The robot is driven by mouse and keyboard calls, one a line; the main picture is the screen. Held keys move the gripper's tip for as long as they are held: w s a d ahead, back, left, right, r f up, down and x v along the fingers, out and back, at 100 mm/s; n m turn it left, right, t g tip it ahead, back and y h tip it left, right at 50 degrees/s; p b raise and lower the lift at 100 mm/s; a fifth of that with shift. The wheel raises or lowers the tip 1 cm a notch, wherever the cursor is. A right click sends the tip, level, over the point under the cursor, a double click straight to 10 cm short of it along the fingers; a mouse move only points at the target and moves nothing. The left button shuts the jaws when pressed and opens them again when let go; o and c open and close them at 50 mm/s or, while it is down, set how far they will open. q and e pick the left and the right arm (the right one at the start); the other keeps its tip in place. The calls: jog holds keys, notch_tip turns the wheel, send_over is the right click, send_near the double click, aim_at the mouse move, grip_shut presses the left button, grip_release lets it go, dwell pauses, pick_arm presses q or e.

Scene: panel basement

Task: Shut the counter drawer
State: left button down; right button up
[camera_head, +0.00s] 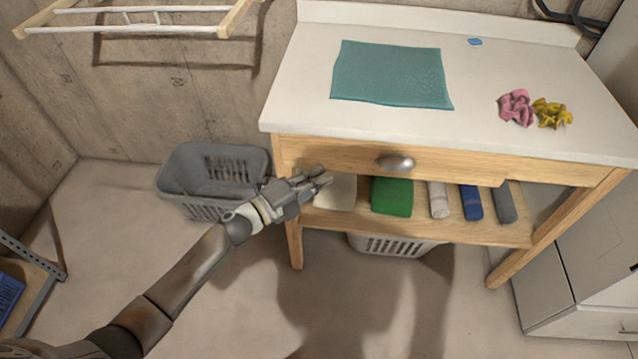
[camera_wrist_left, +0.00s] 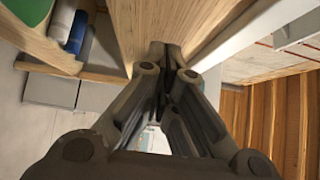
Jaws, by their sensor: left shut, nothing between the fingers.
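The counter (camera_head: 480,75) has a white top on a light wood frame. Its drawer front (camera_head: 335,154) is a wood board just below the top, with a rounded metal pull (camera_head: 396,163) in the middle. The lower edge of the front steps at its right end against the rail; how far the drawer stands out is hard to tell. My left gripper (camera_head: 322,177) is shut and empty, just below and in front of the left part of the drawer front. In the left wrist view its fingertips (camera_wrist_left: 167,58) are close to the wood board (camera_wrist_left: 165,22); contact is unclear. My right gripper is not in view.
A lower shelf (camera_head: 450,233) holds a green folded cloth (camera_head: 392,197) and several rolls. A grey basket (camera_head: 205,170) stands left of the counter; another (camera_head: 395,246) is underneath. A teal cloth (camera_head: 390,75) and scrunchies (camera_head: 518,108) lie on top. The floor in front is clear.

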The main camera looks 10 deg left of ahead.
pick_arm(q)
jog(key=p+v, duration=0.1)
jog(key=v, duration=0.9)
jog(key=s+a+f+n+g+y+p, duration=0.1)
jog(key=s+a+f+n+y, duration=0.3)
jog(key=f, duration=0.5)
jog(key=s+a+f+n+y, duration=0.1)
jog(key=a+f+n+y, duration=0.2)
jog(key=f+n, duration=0.4)
jog(key=s+a+f+n+g+y+p, duration=0.1)
jog(key=s+a+f+n+y, duration=0.25)
jog(key=f, duration=0.65)
jog(key=s+a+f+n+g+y, duration=0.2)
jog(key=s+f+n+g, duration=0.3)
jog(key=s+f, duration=0.8)
jog(key=s+d+f+n+g, duration=0.1)
jog(key=s+f+n+g, duration=0.1)
jog(key=s, duration=0.8)
jog(key=s+d+f+n+g, duration=0.1)
jog(key=s+f+n+g, duration=0.1)
jog(key=s, duration=0.9)
jog(key=shift+s+d+f+n+g+p, duration=0.15)
jog(key=shift+d+f+n+g+p, duration=0.25)
jog(key=shift+f+n, duration=0.2)
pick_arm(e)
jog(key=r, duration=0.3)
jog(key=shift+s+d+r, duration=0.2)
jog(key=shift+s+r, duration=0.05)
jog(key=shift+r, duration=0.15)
